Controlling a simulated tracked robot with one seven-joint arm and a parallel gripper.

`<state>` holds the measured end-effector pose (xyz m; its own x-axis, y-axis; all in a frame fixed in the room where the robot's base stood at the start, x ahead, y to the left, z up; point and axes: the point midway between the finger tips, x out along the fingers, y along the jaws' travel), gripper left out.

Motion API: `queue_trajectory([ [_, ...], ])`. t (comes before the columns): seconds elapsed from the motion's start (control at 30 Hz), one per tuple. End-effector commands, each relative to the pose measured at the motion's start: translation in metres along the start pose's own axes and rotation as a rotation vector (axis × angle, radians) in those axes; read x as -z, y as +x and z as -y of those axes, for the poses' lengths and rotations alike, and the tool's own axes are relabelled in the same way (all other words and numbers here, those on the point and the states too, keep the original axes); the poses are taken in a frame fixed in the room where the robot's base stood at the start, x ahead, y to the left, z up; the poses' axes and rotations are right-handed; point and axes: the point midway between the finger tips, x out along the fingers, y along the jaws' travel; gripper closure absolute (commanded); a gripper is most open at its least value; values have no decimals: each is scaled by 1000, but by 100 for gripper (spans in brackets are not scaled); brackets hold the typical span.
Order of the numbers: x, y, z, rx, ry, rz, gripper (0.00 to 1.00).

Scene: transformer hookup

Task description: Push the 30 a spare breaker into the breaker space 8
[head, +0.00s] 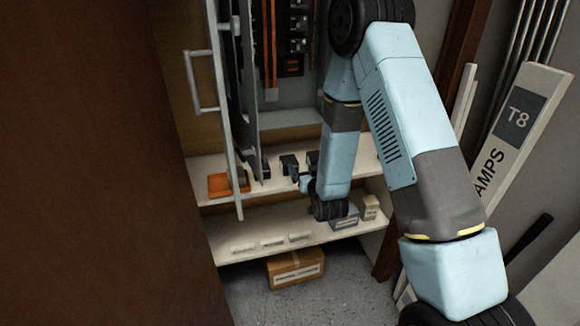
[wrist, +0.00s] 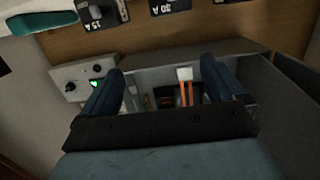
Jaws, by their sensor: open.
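In the wrist view a dark block labelled 30 A (wrist: 170,7) shows at the top edge, beyond the fingertips and partly cut off. In the head view dark breakers (head: 289,162) stand on the upper shelf; their ratings are too small to read. My gripper (head: 304,183) is low at that shelf's front edge, apart from them. In the wrist view my gripper (wrist: 163,72) has its two fingers spread with nothing held. The breaker panel (head: 293,40) is above the shelf, with dark breakers and orange strips. I cannot make out space 8; my arm covers part of the panel.
A block labelled 15 A (wrist: 99,14) sits left of the 30 A one. An orange tray (head: 219,184) lies at the shelf's left. The open cabinet door (head: 226,110) stands left of my gripper. A lower shelf (head: 272,229) holds small items; a cardboard box (head: 295,268) is below.

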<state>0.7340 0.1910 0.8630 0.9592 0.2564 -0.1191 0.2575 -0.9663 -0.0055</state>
Motion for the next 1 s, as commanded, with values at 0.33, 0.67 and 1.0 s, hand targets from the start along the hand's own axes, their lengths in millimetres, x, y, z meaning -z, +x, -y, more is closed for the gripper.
queue_trajectory([
  [0.33,-47,-15,18,19,-6,-106,4],
  [0.67,-45,17,20,20,-6,-122,4],
  [1.0,-40,64,22,20,-6,-120,4],
])
